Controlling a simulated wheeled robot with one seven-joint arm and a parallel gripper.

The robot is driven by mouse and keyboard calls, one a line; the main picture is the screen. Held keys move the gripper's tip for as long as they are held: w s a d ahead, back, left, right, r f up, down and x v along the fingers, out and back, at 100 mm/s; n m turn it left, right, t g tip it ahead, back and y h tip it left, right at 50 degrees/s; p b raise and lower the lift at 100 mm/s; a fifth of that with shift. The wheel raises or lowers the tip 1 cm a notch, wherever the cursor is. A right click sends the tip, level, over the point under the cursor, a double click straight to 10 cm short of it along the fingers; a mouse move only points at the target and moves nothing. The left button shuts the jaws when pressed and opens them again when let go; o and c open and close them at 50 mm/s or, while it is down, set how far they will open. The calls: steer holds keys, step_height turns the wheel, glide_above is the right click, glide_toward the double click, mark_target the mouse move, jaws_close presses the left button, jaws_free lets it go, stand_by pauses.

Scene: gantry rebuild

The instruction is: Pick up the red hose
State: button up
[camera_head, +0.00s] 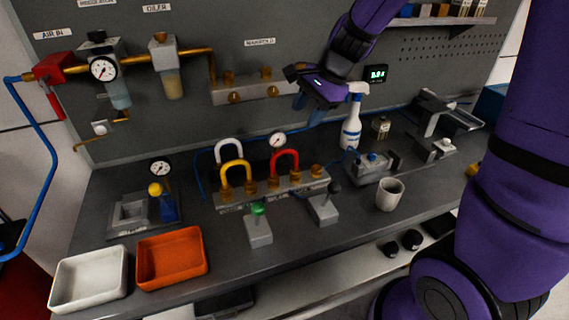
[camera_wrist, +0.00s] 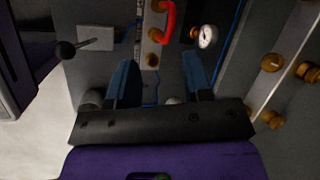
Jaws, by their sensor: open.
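The red hose (camera_head: 285,160) is a short arch plugged into the brass fittings of a grey block (camera_head: 232,197) on the bench. In the wrist view the red hose (camera_wrist: 169,22) shows at the top, partly cut off by the frame edge. My gripper (camera_head: 298,87) is above and behind the hose, in front of the back panel, apart from it. In the wrist view my gripper's two blue fingers (camera_wrist: 159,60) are spread wide with nothing held between them. The hose lies beyond the fingertips.
A yellow hose (camera_head: 236,172) and a white hose (camera_head: 229,148) arch left of the red one. A gauge (camera_head: 277,140) stands close behind it. A spray bottle (camera_head: 351,125), a cup (camera_head: 390,194) and the manifold (camera_head: 253,88) are nearby. Levers (camera_head: 323,207) stand in front.

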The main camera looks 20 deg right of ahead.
steer(key=w+a+f+m, duration=0.1)
steer(key=w+f, duration=0.1)
steer(key=f, duration=0.3)
steer(key=w+a+f+m, duration=0.1)
steer(key=w+f, duration=0.1)
steer(key=f, duration=0.4)
steer(key=w+a+f+m, duration=0.1)
steer(key=w+f+m, duration=0.1)
steer(key=f, duration=0.4)
steer(key=shift+w+a, duration=0.25)
steer(key=shift+a, duration=0.1)
jaws_close()
